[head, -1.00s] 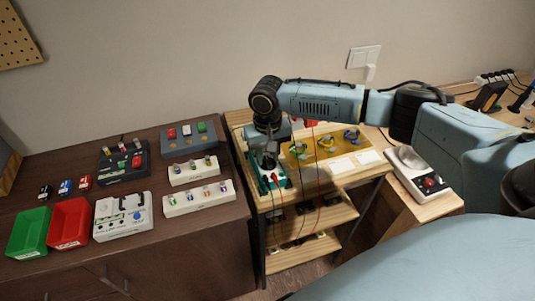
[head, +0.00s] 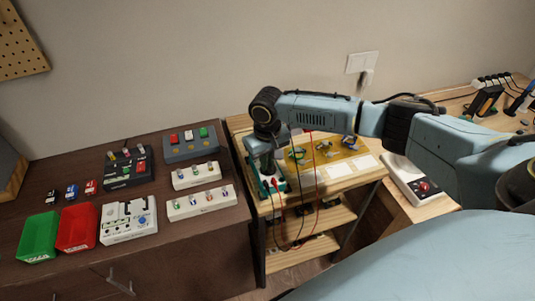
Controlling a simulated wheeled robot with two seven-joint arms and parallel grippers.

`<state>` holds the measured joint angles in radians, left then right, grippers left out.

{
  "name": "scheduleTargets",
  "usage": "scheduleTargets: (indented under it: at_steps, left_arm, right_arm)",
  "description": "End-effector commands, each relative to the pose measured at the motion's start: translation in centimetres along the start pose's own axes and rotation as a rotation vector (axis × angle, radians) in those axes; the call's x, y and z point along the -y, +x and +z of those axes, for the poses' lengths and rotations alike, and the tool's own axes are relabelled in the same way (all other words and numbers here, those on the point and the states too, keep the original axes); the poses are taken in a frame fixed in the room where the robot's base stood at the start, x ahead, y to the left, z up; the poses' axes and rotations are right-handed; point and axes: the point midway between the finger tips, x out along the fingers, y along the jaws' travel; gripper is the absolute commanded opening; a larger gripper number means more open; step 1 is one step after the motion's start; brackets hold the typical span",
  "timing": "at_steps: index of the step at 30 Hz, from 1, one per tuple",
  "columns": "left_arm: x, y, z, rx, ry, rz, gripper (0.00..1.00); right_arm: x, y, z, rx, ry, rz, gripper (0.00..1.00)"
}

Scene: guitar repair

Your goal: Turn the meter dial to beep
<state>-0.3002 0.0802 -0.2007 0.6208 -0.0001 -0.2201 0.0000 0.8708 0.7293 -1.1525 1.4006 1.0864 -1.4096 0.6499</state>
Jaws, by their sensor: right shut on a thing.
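The meter (head: 278,186) is a green-edged device with a pale face on the wooden stand. Red and black leads come from its front side. My right gripper (head: 267,173) points down over the meter and is shut on its dial. The dial is hidden under the gripper, so its setting does not show. My left gripper is out of view.
The wooden stand (head: 340,184) also bears a yellow board (head: 326,150) with small parts. A white device with a red knob (head: 408,181) stands to the right. At left, a dark cabinet holds green (head: 38,238) and red (head: 77,228) bins and several component holders.

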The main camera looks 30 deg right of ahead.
Motion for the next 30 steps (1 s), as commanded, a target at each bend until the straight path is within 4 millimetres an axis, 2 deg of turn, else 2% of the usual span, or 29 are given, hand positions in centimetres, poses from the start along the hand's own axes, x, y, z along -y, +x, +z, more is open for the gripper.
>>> scheduleTargets:
  at_steps: [1, 9, 18, 30]
  left_arm:
    - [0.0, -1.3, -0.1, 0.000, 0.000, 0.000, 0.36]
    - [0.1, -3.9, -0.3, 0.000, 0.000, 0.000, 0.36]
    - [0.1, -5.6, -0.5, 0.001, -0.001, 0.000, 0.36]
    - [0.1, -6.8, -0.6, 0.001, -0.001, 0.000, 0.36]
  right_arm:
    - [0.1, -0.5, 0.1, 0.003, -0.037, -0.002, 0.00]
    - [0.2, -0.4, 0.0, 0.000, -0.289, -0.002, 0.00]
    - [0.3, -0.2, 0.1, 0.000, -0.573, -0.002, 0.00]
    - [0.4, -0.1, 0.1, -0.002, -0.887, -0.001, 0.00]
